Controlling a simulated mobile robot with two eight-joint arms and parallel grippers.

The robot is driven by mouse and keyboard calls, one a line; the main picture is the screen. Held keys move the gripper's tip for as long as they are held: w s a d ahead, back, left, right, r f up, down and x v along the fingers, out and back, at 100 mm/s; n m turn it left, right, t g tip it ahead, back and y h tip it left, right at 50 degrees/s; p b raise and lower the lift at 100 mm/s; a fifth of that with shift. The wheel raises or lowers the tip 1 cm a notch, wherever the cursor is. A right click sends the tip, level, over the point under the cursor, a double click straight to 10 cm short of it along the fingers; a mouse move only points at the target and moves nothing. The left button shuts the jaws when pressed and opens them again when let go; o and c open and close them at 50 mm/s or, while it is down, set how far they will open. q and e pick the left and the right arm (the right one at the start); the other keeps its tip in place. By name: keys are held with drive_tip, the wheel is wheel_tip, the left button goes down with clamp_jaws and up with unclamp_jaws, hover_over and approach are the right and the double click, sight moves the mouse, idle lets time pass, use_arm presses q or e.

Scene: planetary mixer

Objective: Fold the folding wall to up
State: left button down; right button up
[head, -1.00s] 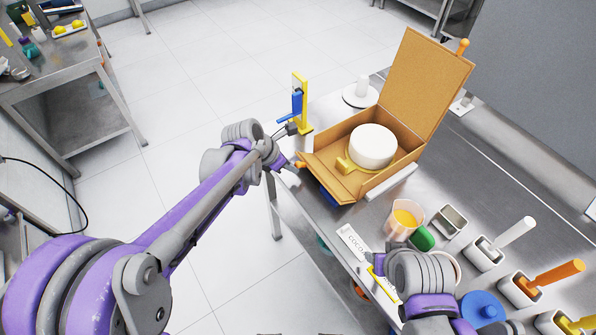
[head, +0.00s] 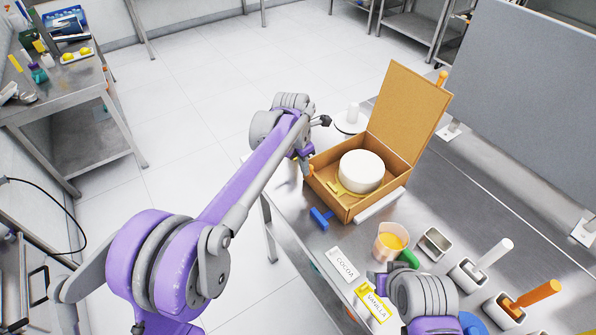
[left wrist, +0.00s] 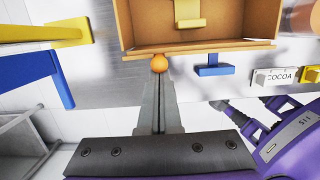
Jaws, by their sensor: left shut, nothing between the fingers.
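The open cardboard box (head: 372,205) stands on the steel table with a white round cake (head: 361,171) inside. Its tall back panel (head: 408,108) is upright. The low folding wall (head: 325,196) on the near left side looks upright or nearly so; its exact angle is hard to tell. An orange knob (left wrist: 160,63) sits at this wall in the left wrist view. My left gripper (left wrist: 159,76) is shut and empty, with its tips at the knob, outside the wall. My right gripper (head: 380,279) is near the measuring cup; its fingers are mostly hidden.
A blue handled tool (head: 321,218) lies beside the box. The measuring cup (head: 390,241), COCOA label (head: 342,264), VANILLA label (head: 374,302) and steel containers (head: 469,273) crowd the table's near part.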

use_arm(q)
drive_tip(key=shift+w+d+r, duration=0.25)
drive_tip(key=shift+w+d, duration=0.15)
drive_tip(key=shift+d, duration=0.15)
use_arm(e)
drive_tip(key=shift+w+d+r, duration=0.1)
drive_tip(key=shift+r, duration=0.05)
use_arm(q)
drive_tip(key=shift+d+r, duration=0.15)
use_arm(e)
drive_tip(key=shift+r, duration=0.1)
use_arm(q)
drive_tip(key=shift+w+r+p, duration=0.15)
drive_tip(key=shift+r+p, duration=0.3)
drive_tip(key=shift+r, duration=0.4)
drive_tip(key=shift+d+r, duration=0.15)
drive_tip(key=shift+r, duration=0.4)
wheel_tip(320, 180, up, 9)
drive_tip(key=s+a, duration=0.1)
drive_tip(key=a, duration=0.1)
drive_tip(key=shift+s+a, duration=0.2)
drive_tip(key=shift+a, duration=0.1)
use_arm(e)
drive_tip(key=shift+w+d+r, duration=0.15)
drive_tip(key=shift+w+r, duration=0.3)
drive_tip(key=shift+r, duration=0.15)
